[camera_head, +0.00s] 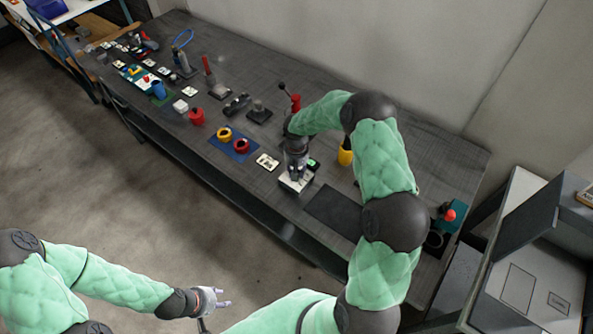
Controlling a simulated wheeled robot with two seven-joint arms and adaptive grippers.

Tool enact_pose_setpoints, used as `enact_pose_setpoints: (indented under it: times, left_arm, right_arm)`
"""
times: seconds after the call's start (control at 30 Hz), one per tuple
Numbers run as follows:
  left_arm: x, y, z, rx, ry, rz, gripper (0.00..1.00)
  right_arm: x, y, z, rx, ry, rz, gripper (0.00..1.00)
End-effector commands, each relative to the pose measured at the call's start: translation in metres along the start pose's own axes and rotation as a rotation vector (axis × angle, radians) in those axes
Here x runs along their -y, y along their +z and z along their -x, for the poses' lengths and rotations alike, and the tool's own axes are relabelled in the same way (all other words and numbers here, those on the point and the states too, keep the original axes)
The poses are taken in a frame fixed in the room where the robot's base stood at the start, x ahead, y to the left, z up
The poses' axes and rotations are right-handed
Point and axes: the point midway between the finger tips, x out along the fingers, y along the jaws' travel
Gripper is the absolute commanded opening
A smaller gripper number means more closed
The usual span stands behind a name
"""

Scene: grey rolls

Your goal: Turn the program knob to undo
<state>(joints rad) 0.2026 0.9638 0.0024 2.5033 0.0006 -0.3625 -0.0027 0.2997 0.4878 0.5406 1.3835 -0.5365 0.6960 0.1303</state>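A small white box (284,184) sits near the front edge of the dark table, right of the middle. My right gripper (296,178) points down at its top, with the fingertips at or just above the surface. The gripper hides most of the box's top, so I cannot make out the program knob or its setting. Whether the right fingers are closed on something is too small to tell. My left gripper (216,302) is open and empty, low in the view over the floor, away from the table.
The dark table (330,258) carries several items. A blue mat (223,149) with yellow and red rings and a white card (267,162) lie left of the box. A yellow object (345,157) stands behind right. A dark flat pad (334,212) lies to the right.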

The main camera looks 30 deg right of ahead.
Motion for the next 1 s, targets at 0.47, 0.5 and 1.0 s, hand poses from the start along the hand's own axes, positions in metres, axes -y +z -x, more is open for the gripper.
enact_pose_setpoints:
  times: [0.47,0.5,1.0]
  left_arm:
    - [-0.0002,0.0000,0.0005,0.000,0.000,0.000,0.40]
    - [-0.0002,0.0000,0.0005,0.000,0.000,0.000,0.40]
    - [-0.0002,0.0000,0.0005,0.000,0.000,0.000,0.40]
  right_arm:
    - [-0.0001,-0.0007,0.0004,-0.002,0.000,0.128,0.00]
    - [-0.0001,-0.0007,0.0004,-0.002,0.000,0.129,0.00]
    - [-0.0001,-0.0005,0.0003,-0.002,0.000,0.129,0.53]
